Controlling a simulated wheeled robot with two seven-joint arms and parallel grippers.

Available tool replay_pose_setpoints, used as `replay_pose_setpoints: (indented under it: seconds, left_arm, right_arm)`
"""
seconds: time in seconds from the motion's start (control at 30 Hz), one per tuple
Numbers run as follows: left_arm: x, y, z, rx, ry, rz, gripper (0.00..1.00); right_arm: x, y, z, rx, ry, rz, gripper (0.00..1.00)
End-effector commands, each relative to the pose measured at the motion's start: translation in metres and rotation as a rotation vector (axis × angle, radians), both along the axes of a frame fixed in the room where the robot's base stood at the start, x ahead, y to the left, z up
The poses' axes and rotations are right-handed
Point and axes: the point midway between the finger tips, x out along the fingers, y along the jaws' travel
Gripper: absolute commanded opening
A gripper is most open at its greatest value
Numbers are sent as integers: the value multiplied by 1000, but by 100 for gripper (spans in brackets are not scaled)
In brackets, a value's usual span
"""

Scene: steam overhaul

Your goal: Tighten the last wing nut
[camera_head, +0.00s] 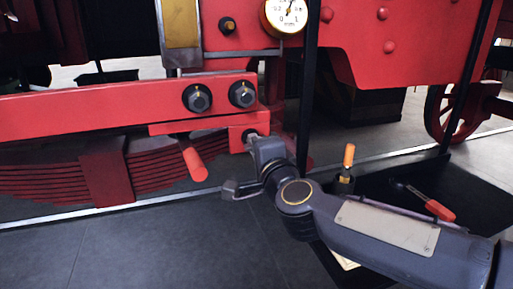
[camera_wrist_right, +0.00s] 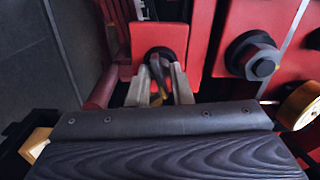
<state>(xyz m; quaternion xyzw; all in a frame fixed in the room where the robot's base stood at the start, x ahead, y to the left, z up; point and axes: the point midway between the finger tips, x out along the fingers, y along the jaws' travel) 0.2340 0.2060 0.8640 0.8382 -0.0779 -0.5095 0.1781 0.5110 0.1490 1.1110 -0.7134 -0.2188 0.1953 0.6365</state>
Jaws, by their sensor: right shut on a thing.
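My right gripper (camera_head: 254,141) reaches the small red block (camera_head: 236,132) under the red beam, pointing at a small fastener there. In the right wrist view its two pale fingers (camera_wrist_right: 160,88) are closed around a small dark and yellowish piece, which seems to be the wing nut (camera_wrist_right: 157,70). A dark round part lies just behind it against the red block. The wing nut's shape is mostly hidden by the fingers, and in the head view by the gripper. My left gripper is not in view.
Two large dark nuts (camera_head: 197,97) (camera_head: 242,94) sit on the red beam (camera_head: 100,113) just above. A red handle (camera_head: 195,162) hangs left of my gripper.

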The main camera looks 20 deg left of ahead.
Motion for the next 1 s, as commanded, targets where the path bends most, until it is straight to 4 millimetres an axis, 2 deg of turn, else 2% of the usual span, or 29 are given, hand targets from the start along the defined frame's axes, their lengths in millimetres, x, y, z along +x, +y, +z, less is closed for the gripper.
replay_pose_setpoints:
  seconds: [0.7,0.73,0.8,1.0]
  left_arm:
    - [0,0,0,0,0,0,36]
    - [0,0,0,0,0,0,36]
    - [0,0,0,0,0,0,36]
    - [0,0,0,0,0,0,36]
  right_arm:
    - [1,-1,-1,-1,0,-2,0]
    - [1,-1,-1,-1,0,-2,20]
    - [1,-1,-1,-1,0,-2,29]
    - [1,0,0,-1,-1,-2,29]
